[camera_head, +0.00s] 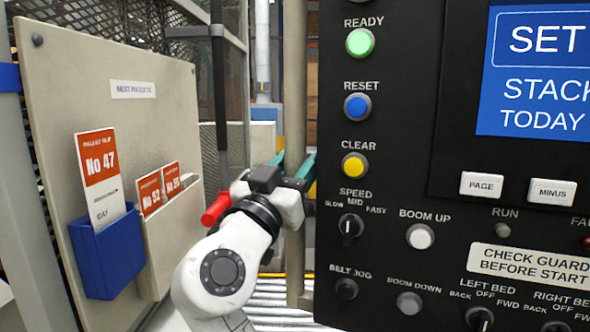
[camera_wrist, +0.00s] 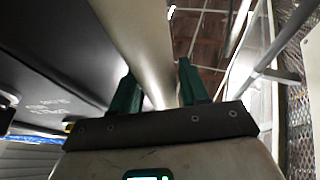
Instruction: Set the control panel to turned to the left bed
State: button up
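The black control panel (camera_head: 400,120) fills the right half of the head view. Its LEFT BED knob (camera_head: 480,318) is at the bottom edge, under BACK, OFF and FWD marks, and is partly cut off, so its setting is hard to read. The RIGHT BED knob (camera_head: 556,326) is cut off beside it. My gripper (camera_head: 293,166) is left of the panel, well above and away from the LEFT BED knob. In the wrist view its green fingers (camera_wrist: 157,75) stand apart with no panel control between them.
The panel also carries a SPEED knob (camera_head: 351,226), a BELT JOG knob (camera_head: 346,289), a BOOM UP button (camera_head: 420,236) and a BOOM DOWN button (camera_head: 409,303). A vertical post (camera_head: 294,80) stands beside the panel's left edge. A beige board (camera_head: 110,60) with a blue card holder (camera_head: 108,258) is at left.

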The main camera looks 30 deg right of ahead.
jog(key=shift+a, duration=0.1)
jog(key=b+v, duration=0.2)
jog(key=v, duration=0.8)
jog(key=shift+s+a+f, duration=0.2)
jog(key=shift+a+f, duration=0.05)
jog(key=shift+a, duration=0.05)
